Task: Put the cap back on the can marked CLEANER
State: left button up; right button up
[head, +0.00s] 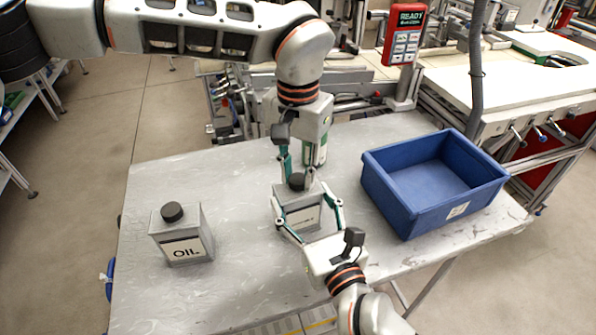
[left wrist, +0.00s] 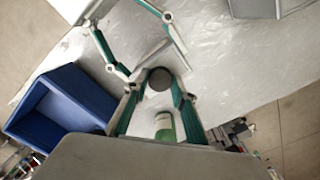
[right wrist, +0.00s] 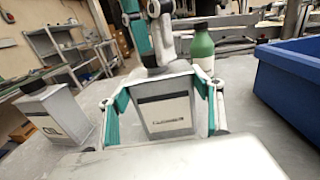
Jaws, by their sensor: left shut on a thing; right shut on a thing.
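My right gripper (head: 308,220) is shut on the can's body, one finger on each side. My left gripper (head: 297,176) points down from above and is shut on the dark round cap (head: 296,182). The cap is at the can's top, also visible between the left fingers in the left wrist view (left wrist: 160,79). Whether it sits on the neck or just above it I cannot tell.
A similar can marked OIL (head: 182,235), with a dark cap, stands at the left of the table. A green bottle (head: 315,151) stands just behind the CLEANER can. A blue bin (head: 405,203) stands at the right. The table between the two cans is clear.

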pick_arm(q)
jog(key=o, duration=0.7)
jog(key=shift+r, duration=0.1)
jog(key=shift+r, duration=2.2)
jog(key=shift+c, duration=0.2)
